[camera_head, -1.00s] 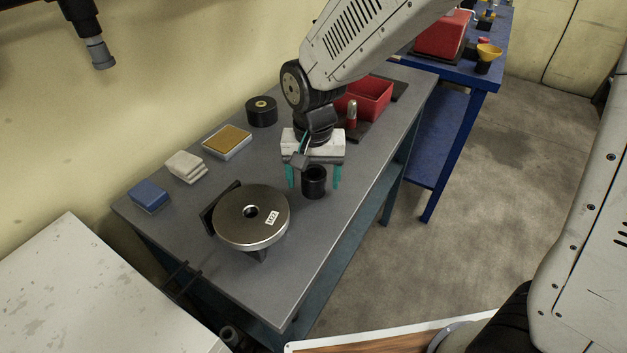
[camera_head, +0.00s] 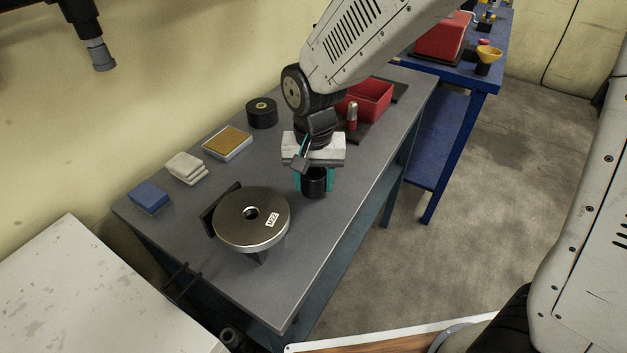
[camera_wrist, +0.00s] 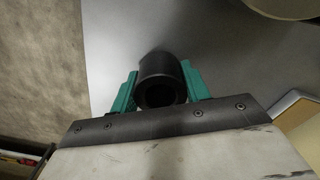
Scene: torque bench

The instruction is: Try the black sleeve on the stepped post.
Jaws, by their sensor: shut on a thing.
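The black sleeve (camera_head: 314,186) is a short hollow cylinder standing upright on the grey bench. It also shows in the wrist view (camera_wrist: 161,78), with its dark bore facing the camera. My gripper (camera_head: 314,180) is shut on it, one teal finger on each side; the wrist view shows the fingers (camera_wrist: 159,76) against its walls. A short upright post (camera_head: 352,114), pale and reddish, stands on a dark plate behind and right of my gripper. It may be the stepped post; its steps are too small to make out.
A round metal disc (camera_head: 235,220) with a white label sits on a stand at front left. A red bin (camera_head: 372,96) is behind the post. A black roll (camera_head: 261,113), a tan-topped block (camera_head: 228,141), pale pads (camera_head: 185,167) and a blue block (camera_head: 149,196) line the wall side.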

